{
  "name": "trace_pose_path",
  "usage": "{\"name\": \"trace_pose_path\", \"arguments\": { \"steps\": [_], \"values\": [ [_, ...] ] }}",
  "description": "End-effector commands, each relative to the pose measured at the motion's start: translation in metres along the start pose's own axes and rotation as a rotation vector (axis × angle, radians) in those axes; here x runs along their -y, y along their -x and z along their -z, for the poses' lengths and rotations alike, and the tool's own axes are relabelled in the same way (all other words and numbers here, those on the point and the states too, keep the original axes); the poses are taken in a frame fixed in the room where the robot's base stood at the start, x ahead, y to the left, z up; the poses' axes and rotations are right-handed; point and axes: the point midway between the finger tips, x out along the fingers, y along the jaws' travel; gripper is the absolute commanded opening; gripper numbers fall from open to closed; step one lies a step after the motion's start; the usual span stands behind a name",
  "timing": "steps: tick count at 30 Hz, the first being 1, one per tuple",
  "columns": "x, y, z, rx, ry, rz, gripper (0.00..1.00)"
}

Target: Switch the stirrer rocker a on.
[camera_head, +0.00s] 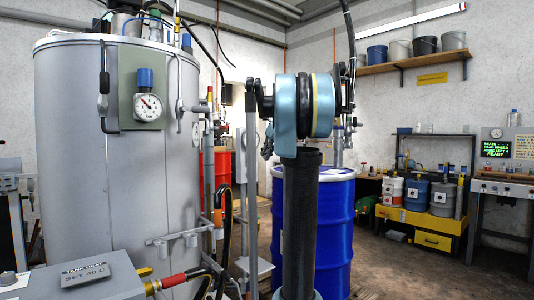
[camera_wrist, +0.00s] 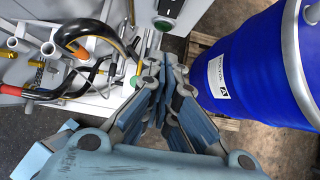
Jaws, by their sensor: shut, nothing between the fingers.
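A grey box (camera_wrist: 170,10) at the top of the wrist view carries a dark switch (camera_wrist: 164,24) with a pale mark. It may be stirrer rocker a, but its label and position are too small to read. My gripper (camera_wrist: 168,85) is shut and empty, its fingers pointing toward that box and appearing just below it in the picture. I cannot tell whether they touch anything. In the head view my own arm fills the middle and my gripper does not show. The grey tank (camera_head: 75,150) with a round gauge (camera_head: 147,107) stands at left.
A blue drum (camera_wrist: 250,65) on a wooden pallet (camera_wrist: 200,48) is close to the right of my fingers. Hoses and pipes (camera_wrist: 75,45) crowd the left, near a green round part (camera_wrist: 134,80). A tank heat box (camera_head: 85,280) is at front left. Open floor (camera_head: 400,270) lies at right.

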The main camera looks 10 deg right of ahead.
Motion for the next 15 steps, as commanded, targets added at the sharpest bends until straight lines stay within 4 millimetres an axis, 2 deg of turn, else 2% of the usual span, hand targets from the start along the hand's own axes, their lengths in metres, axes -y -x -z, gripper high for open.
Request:
{"name": "trace_pose_path", "arguments": {
  "steps": [9,15],
  "values": [
    [0.0,-0.057,-0.001,0.0,0.002,0.0,0.0],
    [0.0,-0.075,-0.019,0.0,0.002,0.0,0.0]
  ]
}}
